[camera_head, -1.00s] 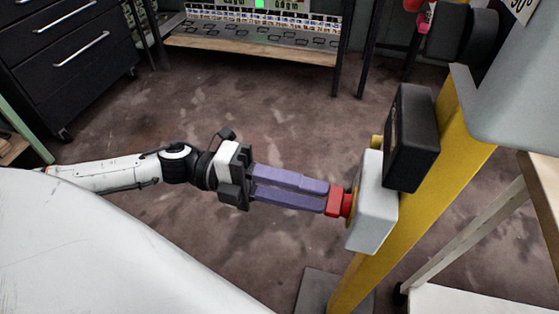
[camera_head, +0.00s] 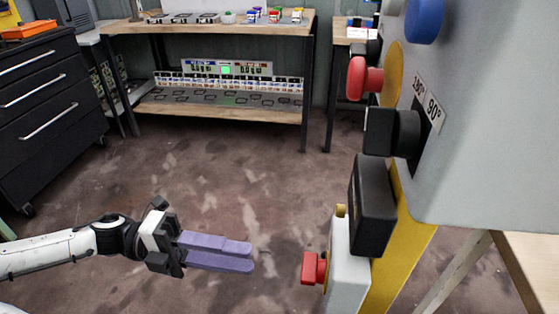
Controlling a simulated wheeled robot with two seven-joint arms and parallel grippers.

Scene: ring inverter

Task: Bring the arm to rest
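My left gripper (camera_head: 252,258) reaches in from the lower left, on a white arm with black joints. Its two purple fingers lie close together and point right, with nothing held between them. The gripper looks shut. Its tips stand clear to the left of a red knob (camera_head: 314,268) on a white box (camera_head: 349,265), with a visible gap. The floor shows behind the fingers. My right gripper is not in view.
The white box is on a yellow post (camera_head: 408,250), below a black box (camera_head: 372,205). A large grey panel (camera_head: 480,110) with a red button (camera_head: 363,79) fills the right. A black drawer cabinet (camera_head: 45,105) stands left, a workbench (camera_head: 215,108) behind. The floor between is open.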

